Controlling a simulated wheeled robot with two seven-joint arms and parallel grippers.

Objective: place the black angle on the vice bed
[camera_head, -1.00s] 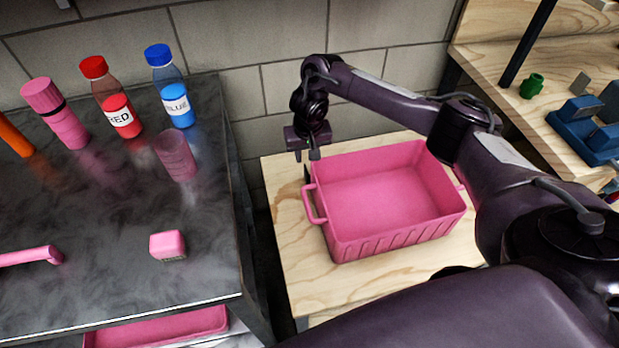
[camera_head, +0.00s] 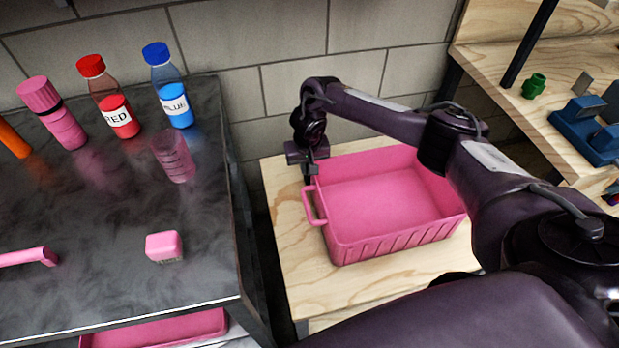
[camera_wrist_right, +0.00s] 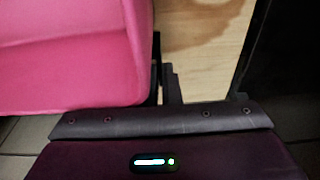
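My right gripper (camera_head: 308,172) points down at the back left corner of the pink bin (camera_head: 390,245), close beside its outer wall. In the right wrist view its dark fingers (camera_wrist_right: 166,88) show close together beside the pink wall. A thin dark upright piece there may be the black angle, but it blends with the fingers. I cannot tell whether they grip it. The blue vice (camera_head: 585,125), with its bed between the jaws, stands on the wooden bench at the far right. My left gripper is not in view.
The bin stands on a small wooden table (camera_head: 290,240). On the dark bench (camera_head: 100,225) at left are a red bottle (camera_head: 118,112), a blue bottle (camera_head: 174,100), a clear pink cup (camera_head: 173,156) and a pink block (camera_head: 164,246). A green part (camera_head: 533,85) lies near the vice.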

